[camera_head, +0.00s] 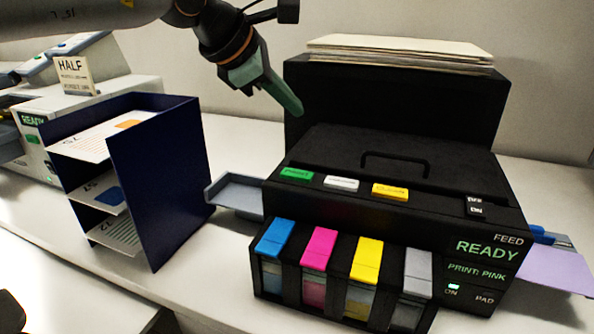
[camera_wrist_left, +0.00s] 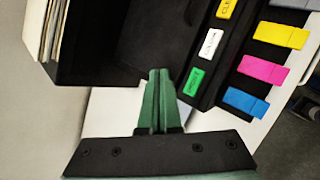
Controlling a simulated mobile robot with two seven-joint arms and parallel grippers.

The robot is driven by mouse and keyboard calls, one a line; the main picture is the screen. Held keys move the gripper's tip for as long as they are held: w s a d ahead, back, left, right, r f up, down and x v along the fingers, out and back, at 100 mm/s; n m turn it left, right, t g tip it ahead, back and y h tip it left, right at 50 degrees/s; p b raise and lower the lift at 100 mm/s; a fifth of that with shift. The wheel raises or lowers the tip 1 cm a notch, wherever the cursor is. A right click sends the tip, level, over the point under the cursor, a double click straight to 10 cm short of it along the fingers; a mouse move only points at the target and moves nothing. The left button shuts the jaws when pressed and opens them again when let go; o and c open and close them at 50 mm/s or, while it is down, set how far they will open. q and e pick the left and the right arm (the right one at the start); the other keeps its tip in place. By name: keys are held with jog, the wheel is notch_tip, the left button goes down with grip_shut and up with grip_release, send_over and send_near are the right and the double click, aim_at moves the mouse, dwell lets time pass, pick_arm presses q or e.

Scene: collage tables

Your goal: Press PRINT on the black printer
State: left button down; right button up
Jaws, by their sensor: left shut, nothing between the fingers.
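The black printer (camera_head: 330,222) stands on the white table, with its screen (camera_head: 484,252) reading READY and PRINT: PINK. The green button (camera_head: 296,174), whose small label is hard to read, is at the left end of a row with a white button (camera_head: 341,183) and a yellow one (camera_head: 390,191). My left gripper (camera_head: 298,112) is shut and empty, above and behind the green button, apart from it. In the left wrist view its green fingers (camera_wrist_left: 158,75) are together, and the green button (camera_wrist_left: 194,82) is just right of them. My right gripper is not in view.
Blue, pink, yellow and grey ink tanks (camera_head: 318,248) line the printer's front. A grey side tray (camera_head: 235,194) sticks out at its left. A dark blue paper rack (camera_head: 165,180) stands further left, near a white printer (camera_head: 95,95). Paper (camera_head: 400,47) is stacked on top.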

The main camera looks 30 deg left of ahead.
aim_at(291, 175)
pick_arm(q)
notch_tip(291, 175, down, 8)
jog(key=b, duration=0.7)
jog(key=shift+f, duration=0.35)
jog(key=shift+f+b, duration=0.15)
jog(key=shift+b, duration=0.15)
dwell(0.5)
dwell(0.5)
jog(key=shift+f+b, duration=0.35)
jog(key=shift+b, duration=0.1)
